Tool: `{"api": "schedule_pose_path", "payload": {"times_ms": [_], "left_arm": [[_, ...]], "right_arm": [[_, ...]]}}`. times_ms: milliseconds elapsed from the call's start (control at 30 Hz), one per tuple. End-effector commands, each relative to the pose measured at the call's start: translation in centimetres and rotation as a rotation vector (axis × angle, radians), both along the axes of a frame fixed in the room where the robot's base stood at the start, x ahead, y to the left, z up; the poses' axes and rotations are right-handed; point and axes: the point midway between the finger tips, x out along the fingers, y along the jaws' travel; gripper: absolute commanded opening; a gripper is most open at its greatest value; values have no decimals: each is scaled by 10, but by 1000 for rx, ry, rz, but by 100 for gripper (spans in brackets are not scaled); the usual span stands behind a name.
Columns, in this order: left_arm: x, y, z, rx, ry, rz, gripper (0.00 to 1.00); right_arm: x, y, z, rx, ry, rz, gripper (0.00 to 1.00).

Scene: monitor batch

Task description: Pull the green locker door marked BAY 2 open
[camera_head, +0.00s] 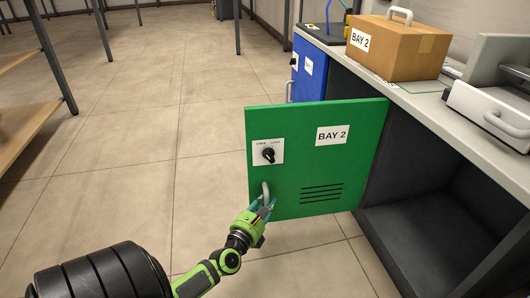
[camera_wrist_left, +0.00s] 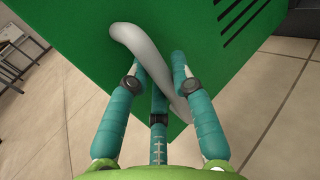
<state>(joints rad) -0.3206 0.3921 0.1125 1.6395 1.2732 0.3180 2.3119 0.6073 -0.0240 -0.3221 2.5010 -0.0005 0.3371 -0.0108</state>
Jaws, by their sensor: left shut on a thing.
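The green locker door (camera_head: 318,160) marked BAY 2 stands swung out from the locker, its front facing me. Its grey handle (camera_head: 265,192) is at the door's lower left, below a black knob on a white plate (camera_head: 268,151). My left gripper (camera_head: 266,207) is shut on the handle near its lower end. In the left wrist view, the teal fingers (camera_wrist_left: 158,75) close around the handle (camera_wrist_left: 132,45), with the green door (camera_wrist_left: 75,75) behind. The dark locker interior (camera_head: 450,205) shows to the right of the door. My right gripper is not in view.
A blue locker door (camera_head: 309,72) stands beyond the green one. On the grey counter (camera_head: 440,105) are a cardboard box (camera_head: 398,47) marked BAY 2 and a grey device (camera_head: 490,110). A wooden shelf (camera_head: 25,125) stands at left. The tiled floor between is clear.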

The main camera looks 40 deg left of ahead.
Motion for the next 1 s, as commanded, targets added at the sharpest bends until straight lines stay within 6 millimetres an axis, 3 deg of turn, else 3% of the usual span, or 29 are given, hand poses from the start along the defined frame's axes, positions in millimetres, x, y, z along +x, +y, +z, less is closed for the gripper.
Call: {"api": "schedule_pose_path", "payload": {"times_ms": [467, 500, 833, 1000], "left_arm": [[-3, 6, -2, 3, 2, 15, 0], [-3, 6, -2, 3, 2, 16, 37], [-3, 2, -1, 2, 1, 8, 37], [-19, -4, -2, 1, 3, 6, 37]], "right_arm": [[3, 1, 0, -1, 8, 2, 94], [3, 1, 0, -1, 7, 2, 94], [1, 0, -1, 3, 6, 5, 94], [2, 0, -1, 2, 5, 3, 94]]}}
